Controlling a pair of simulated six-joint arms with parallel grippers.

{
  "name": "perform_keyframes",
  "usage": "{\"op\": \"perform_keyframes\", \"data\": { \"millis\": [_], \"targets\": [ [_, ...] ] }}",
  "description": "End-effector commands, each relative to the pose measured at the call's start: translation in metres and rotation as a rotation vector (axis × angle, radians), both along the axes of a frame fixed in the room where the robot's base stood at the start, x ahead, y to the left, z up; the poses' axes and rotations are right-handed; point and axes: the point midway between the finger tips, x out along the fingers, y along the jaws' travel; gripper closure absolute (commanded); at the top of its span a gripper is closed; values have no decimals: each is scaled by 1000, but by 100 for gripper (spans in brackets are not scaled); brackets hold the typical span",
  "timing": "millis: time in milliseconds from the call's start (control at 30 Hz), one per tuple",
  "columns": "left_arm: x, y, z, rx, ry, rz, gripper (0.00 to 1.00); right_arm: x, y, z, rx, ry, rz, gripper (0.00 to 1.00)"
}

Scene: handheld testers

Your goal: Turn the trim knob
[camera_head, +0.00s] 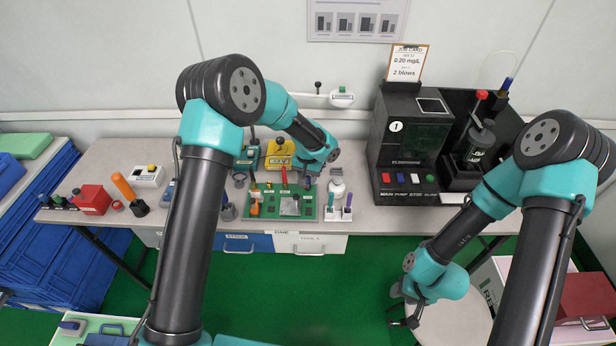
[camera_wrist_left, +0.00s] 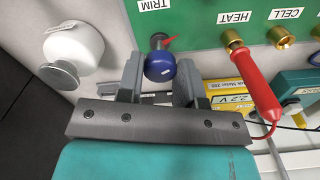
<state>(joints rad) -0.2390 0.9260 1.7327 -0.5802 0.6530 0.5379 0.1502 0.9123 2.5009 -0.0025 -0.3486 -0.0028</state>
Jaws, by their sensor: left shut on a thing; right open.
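The trim knob (camera_wrist_left: 160,66) is a round blue knob with a red pointer, on the green board (camera_wrist_left: 200,15) beside the TRIM label (camera_wrist_left: 153,5). In the left wrist view my left gripper (camera_wrist_left: 160,75) has one finger on each side of the knob and is shut on it. In the head view my left gripper (camera_head: 308,182) is over the right end of the green board (camera_head: 262,213), and the knob is hidden or too small to make out. My right gripper (camera_head: 403,312) is open and empty, low over a round pale stool, away from the table.
A red plug (camera_wrist_left: 254,85) stands in the HEAT socket close by. A yellow meter (camera_wrist_left: 228,102) sits behind the board. A black tester (camera_head: 408,140) with a job card (camera_head: 407,63) stands further right.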

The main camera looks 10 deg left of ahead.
Motion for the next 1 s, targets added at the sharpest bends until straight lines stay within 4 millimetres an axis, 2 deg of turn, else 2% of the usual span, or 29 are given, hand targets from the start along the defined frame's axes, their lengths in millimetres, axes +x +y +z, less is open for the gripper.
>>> {"op": "perform_keyframes", "data": {
  "millis": [600,1000],
  "targets": [
    [0,0,0,0,0,-380,90,0,0,0,0,0,0,53],
    [0,0,0,0,0,-461,90,0,0,0,0,0,0,53]
  ]
}}
